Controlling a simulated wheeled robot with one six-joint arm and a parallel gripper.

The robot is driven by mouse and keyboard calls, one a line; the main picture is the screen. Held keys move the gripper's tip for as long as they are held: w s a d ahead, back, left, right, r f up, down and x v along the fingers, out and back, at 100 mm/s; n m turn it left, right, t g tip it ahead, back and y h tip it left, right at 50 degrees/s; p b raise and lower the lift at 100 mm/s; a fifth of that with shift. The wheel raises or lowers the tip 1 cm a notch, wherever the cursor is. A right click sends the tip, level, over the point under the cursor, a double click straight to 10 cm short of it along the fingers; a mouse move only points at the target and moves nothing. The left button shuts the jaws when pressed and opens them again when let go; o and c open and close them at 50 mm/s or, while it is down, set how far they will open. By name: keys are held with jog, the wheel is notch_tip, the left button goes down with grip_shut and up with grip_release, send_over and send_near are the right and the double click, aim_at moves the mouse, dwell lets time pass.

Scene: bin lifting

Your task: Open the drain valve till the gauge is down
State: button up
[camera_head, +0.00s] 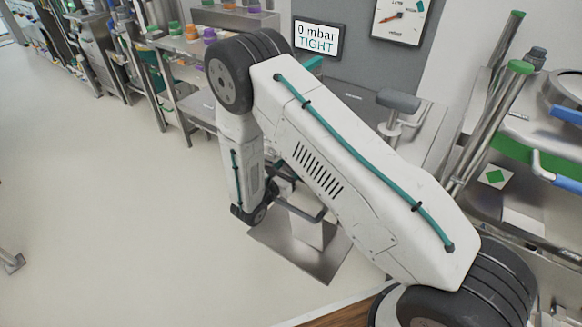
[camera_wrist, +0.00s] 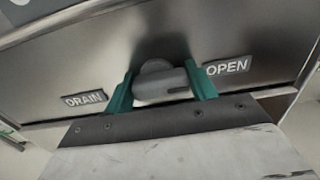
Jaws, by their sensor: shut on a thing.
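My gripper (camera_wrist: 159,79) is shut on this handle, one teal finger at each end. The handle lies roughly across the picture. In the head view a dial gauge (camera_head: 400,17) with an orange needle is cut off by the top edge; the needle points left and slightly down. A display (camera_head: 318,39) beside it reads "0 mbar TIGHT". My arm hides the valve and my gripper there.
A metal floor plate (camera_head: 305,245) lies below my arm. Steel pipes with green caps (camera_head: 520,67) and blue-handled equipment (camera_head: 560,170) crowd the right side. Shelves with coloured containers (camera_head: 190,32) line the back left. The pale floor (camera_head: 110,220) at left is open.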

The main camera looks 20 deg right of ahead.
jog(key=o, duration=1)
jog(key=v, duration=0.8)
jog(key=shift+d, duration=0.1)
